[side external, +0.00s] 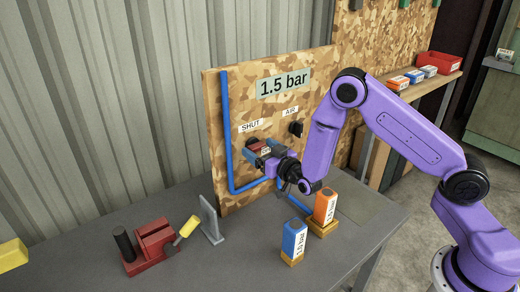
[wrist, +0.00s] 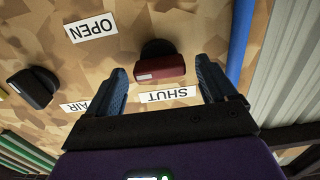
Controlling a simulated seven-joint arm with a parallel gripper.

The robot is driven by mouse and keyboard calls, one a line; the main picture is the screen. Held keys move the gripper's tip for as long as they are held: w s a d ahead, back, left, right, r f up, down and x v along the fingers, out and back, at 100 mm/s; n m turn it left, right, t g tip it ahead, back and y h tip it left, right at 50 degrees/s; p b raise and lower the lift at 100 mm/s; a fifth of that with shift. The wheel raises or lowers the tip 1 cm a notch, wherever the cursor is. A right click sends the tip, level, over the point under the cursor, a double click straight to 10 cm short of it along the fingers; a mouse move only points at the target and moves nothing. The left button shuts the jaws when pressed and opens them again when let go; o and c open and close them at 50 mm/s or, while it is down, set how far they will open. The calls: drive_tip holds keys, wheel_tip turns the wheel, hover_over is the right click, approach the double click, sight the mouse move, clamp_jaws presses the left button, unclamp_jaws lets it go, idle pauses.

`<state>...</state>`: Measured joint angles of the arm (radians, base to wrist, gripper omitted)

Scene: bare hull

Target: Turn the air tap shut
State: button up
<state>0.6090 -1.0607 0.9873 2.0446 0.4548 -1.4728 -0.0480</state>
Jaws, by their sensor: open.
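A red tap handle (wrist: 160,67) on a dark round base stands out from the chipboard panel (side external: 226,165). In the wrist view, which is upside down, it lies crosswise between the blue fingertips of my gripper (wrist: 165,82). The fingers are spread, with a visible gap on each side of the handle. A SHUT label (wrist: 167,95) is on the gripper side of the handle and an OPEN label (wrist: 91,28) is beyond it. In the side view my gripper (side external: 261,151) is at the panel and partly hides the red handle (side external: 258,146).
A black knob (wrist: 33,87) is beside the AIR label (wrist: 80,106). A blue pipe (side external: 226,130) runs down the panel. A 1.5 bar sign (side external: 283,84) is above. Blue (side external: 294,240) and orange (side external: 325,207) boxes and a red vise (side external: 150,248) stand on the bench.

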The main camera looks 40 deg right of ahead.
drive_tip(key=shift+w, duration=0.3)
drive_tip(key=c, duration=1.1)
drive_tip(key=shift+o, duration=0.2)
